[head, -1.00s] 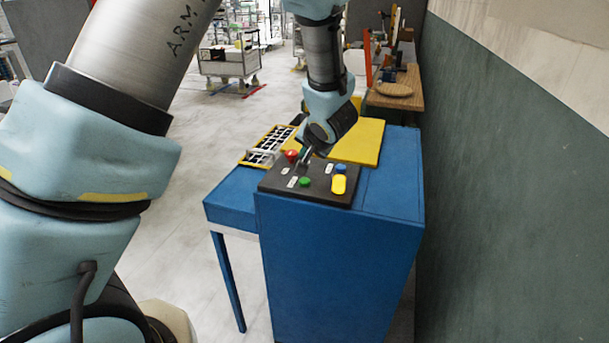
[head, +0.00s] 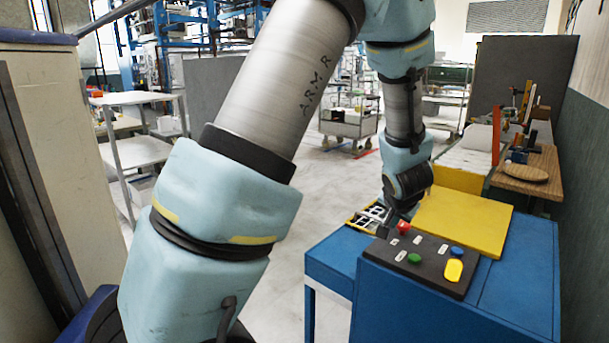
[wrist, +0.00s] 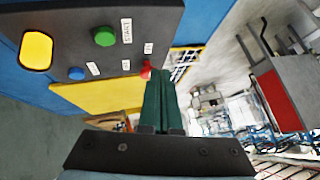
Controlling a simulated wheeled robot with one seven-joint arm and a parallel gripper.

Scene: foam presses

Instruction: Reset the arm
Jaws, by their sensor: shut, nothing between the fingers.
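My gripper shows in the wrist view (wrist: 163,105), its green fingers pressed together with nothing between them. In the head view my arm reaches over the blue press (head: 440,312), and the wrist hangs by the far left edge of its black control panel (head: 425,260); the fingertips are mostly hidden there. The panel carries a red button (head: 403,227), a green button (head: 414,258), a blue button (head: 457,252) and a yellow button (head: 453,270). In the wrist view the red button (wrist: 146,70) appears close beside the fingertips.
A yellow plate (head: 465,220) lies on the press behind the panel. A wooden bench (head: 530,172) stands at the back right, a cart (head: 345,122) further back. Open floor lies left of the press.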

